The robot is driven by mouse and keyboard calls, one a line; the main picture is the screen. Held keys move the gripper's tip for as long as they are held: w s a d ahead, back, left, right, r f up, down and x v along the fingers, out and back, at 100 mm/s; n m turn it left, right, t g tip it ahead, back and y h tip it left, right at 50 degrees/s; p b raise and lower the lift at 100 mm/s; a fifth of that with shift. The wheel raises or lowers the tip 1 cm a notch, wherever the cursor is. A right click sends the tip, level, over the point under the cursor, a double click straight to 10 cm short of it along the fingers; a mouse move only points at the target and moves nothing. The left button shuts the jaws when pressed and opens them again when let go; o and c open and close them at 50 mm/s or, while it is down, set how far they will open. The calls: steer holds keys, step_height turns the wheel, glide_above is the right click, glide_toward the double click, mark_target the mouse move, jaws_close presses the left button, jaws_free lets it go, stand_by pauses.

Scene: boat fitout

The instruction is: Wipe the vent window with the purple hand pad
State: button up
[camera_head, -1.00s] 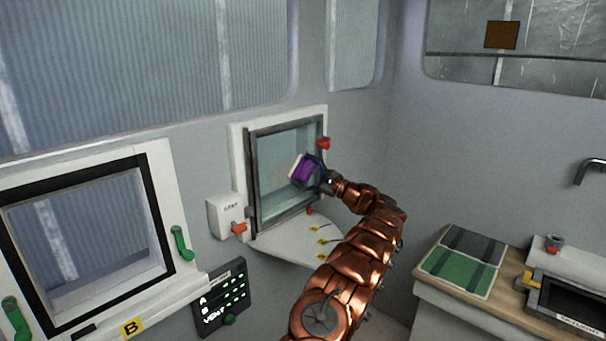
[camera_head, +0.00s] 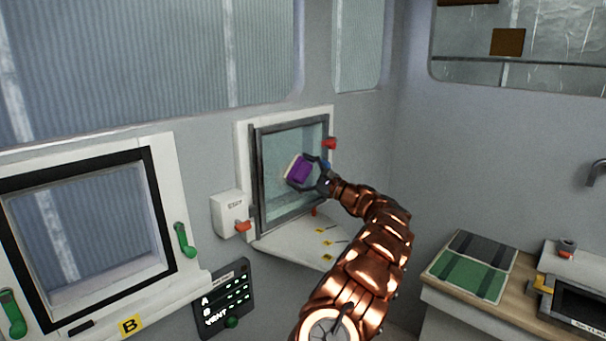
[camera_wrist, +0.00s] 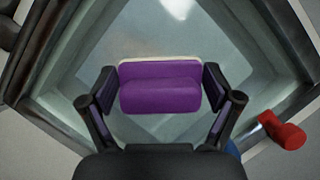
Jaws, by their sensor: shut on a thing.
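The vent window (camera_head: 277,160) is a small pane in a dark frame on a white surround, on the wall left of the picture's middle. My gripper (camera_head: 311,174) is shut on the purple hand pad (camera_head: 300,169), which has a pale face turned to the glass. In the wrist view the purple pad (camera_wrist: 160,88) sits between the two fingers of my gripper (camera_wrist: 160,98), with the vent window glass (camera_wrist: 110,45) behind it. I cannot tell whether the pad touches the glass. The faint brownish patch seen earlier on the pane is hidden or gone now.
A red handle (camera_head: 330,143) sticks out at the window's right side. A white box (camera_head: 231,214) with an orange-red lever is at its left. A white ledge (camera_head: 297,240) lies below. A larger window (camera_head: 85,230) with green handles is left; a counter (camera_head: 436,272) is right.

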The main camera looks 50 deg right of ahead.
mark_target(281, 164)
steer(key=shift+a+b, duration=1.35)
steer(key=shift+a, duration=0.75)
steer(key=shift+w+a+f+b, duration=0.1)
steer(key=shift+a+b, duration=1.6)
steer(key=shift+a, duration=0.05)
steer(key=shift+a+r+p, duration=0.2)
steer(key=shift+r+p, duration=0.1)
steer(key=shift+r, duration=0.15)
steer(key=c, duration=0.3)
steer(key=shift+w+r+p, duration=0.1)
steer(key=shift+r+p, duration=0.2)
steer(key=shift+r, duration=0.2)
steer(key=shift+c, duration=0.7)
steer(key=shift+d+r+p, duration=0.15)
steer(key=shift+d+p, duration=0.65)
steer(key=shift+p, duration=0.1)
steer(key=shift+s+d+p, duration=0.2)
steer(key=shift+d+p, duration=0.65)
steer(key=shift+d, duration=0.5)
steer(key=shift+w+d+p, duration=0.1)
steer(key=shift+d+p, duration=0.85)
steer(key=shift+d, duration=0.05)
steer(key=shift+d+p, duration=0.55)
steer(key=shift+d, duration=0.35)
